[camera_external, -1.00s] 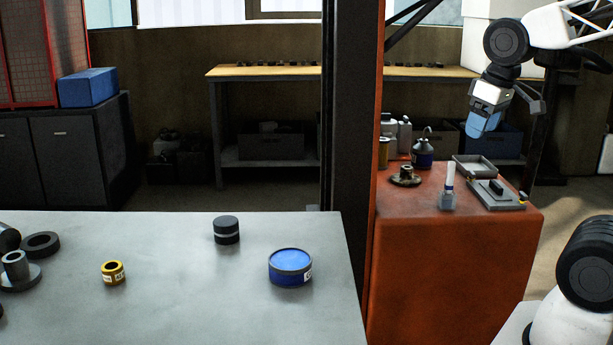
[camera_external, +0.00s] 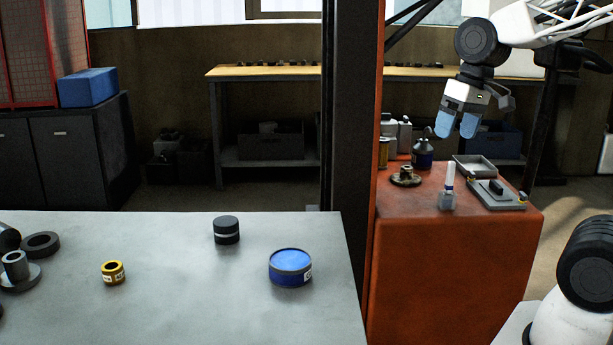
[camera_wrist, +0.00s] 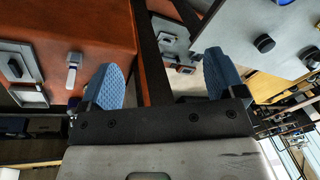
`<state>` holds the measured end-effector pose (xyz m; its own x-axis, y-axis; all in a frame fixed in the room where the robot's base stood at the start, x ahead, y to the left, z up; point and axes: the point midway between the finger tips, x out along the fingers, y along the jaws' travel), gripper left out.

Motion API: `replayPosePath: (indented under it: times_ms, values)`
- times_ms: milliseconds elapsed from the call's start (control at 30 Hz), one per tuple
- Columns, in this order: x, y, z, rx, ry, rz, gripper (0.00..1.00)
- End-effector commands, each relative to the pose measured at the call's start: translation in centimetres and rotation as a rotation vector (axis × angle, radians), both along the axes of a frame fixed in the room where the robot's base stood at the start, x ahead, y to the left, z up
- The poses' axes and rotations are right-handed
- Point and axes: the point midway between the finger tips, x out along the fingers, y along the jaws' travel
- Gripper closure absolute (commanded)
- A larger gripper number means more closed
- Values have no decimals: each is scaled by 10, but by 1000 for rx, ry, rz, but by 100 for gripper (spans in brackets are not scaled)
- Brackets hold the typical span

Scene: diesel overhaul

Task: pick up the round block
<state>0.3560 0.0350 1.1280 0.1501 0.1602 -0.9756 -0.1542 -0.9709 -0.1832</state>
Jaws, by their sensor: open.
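The round block (camera_external: 227,230) is most likely the short black cylinder with a pale band. It stands upright on the grey table (camera_external: 190,300), behind and left of a round blue tin (camera_external: 290,268). In the wrist view a black cylinder (camera_wrist: 264,43), which looks like the same block, sits at the upper right. My gripper (camera_external: 457,125) is open and empty, high above the orange cabinet, well to the right of the block and apart from it. Its two blue fingers also show in the wrist view (camera_wrist: 160,76), with nothing between them.
A yellow ring (camera_external: 113,272) and several dark round parts (camera_external: 42,245) lie left on the table. A dark post (camera_external: 345,130) rises between the table and the orange cabinet (camera_external: 450,250). The table around the block is clear.

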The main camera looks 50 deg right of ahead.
Motion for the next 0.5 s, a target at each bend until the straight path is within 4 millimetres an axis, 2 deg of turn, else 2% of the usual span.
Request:
replayPosePath:
  times_ms: [500]
  values:
    - [94,89,-30,380,253,-308,11]
